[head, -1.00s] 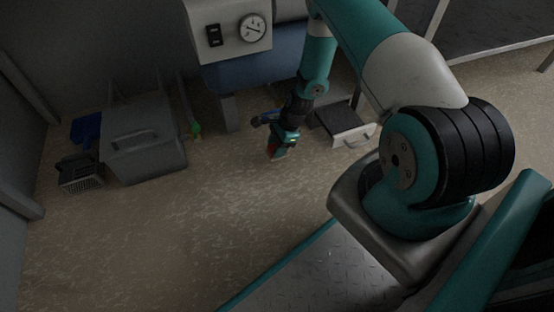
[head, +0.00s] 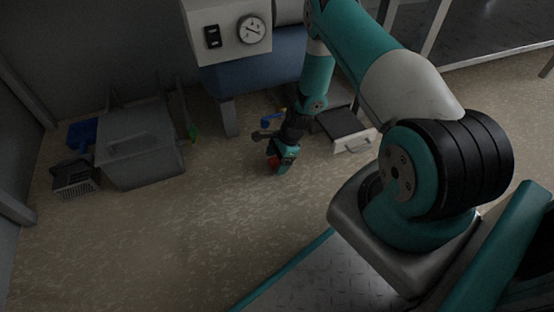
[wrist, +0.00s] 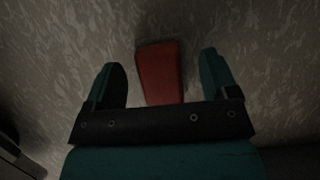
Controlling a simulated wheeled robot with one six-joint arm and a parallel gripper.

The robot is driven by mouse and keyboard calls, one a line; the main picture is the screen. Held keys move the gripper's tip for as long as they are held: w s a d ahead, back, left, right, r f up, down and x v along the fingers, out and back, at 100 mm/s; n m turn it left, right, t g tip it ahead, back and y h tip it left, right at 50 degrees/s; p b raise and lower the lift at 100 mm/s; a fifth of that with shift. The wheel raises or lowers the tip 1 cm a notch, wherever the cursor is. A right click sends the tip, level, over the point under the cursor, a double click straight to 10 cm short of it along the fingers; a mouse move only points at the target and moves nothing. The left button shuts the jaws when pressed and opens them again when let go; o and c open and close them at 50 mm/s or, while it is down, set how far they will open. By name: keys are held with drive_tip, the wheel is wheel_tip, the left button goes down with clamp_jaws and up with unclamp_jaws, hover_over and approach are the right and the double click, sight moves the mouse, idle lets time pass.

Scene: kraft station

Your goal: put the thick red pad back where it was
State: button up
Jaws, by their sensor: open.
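The thick red pad (wrist: 160,72) is a dark red block on the speckled floor in the wrist view. It lies between the two spread fingers of my gripper (wrist: 162,82), with a gap on each side, and its near end is hidden behind the gripper body. In the head view my gripper (head: 280,165) hangs low over the floor in front of the blue machine. A bit of the red pad (head: 272,161) shows beside it there. My gripper is open; I cannot tell how high it is above the floor.
A grey lidded bin (head: 140,148) stands at the left, with a black basket (head: 75,178) and a blue dustpan (head: 83,133) beside it. A drawer unit with a white front (head: 353,141) is right of my gripper. The blue machine (head: 255,75) stands behind. The front floor is clear.

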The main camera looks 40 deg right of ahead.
drive_tip(key=shift+r, duration=0.1)
drive_tip(key=p+v, duration=0.7)
drive_tip(key=v, duration=0.4)
drive_tip(key=a+r+n, duration=0.7)
drive_tip(key=a+r, duration=0.1)
drive_tip(key=r, duration=0.6)
drive_tip(key=a+r+n, duration=0.6)
drive_tip(key=a+r, duration=0.2)
drive_tip(key=r, duration=0.5)
drive_tip(key=s+a+r+n, duration=0.5)
drive_tip(key=s+r+n, duration=0.2)
drive_tip(key=s, duration=0.3)
drive_tip(key=s+a+r+n+g, duration=0.1)
drive_tip(key=s+a+r+n, duration=0.4)
drive_tip(key=s+r+n, duration=0.3)
drive_tip(key=s, duration=0.3)
drive_tip(key=shift+a, duration=0.2)
drive_tip(key=shift+r, duration=0.1)
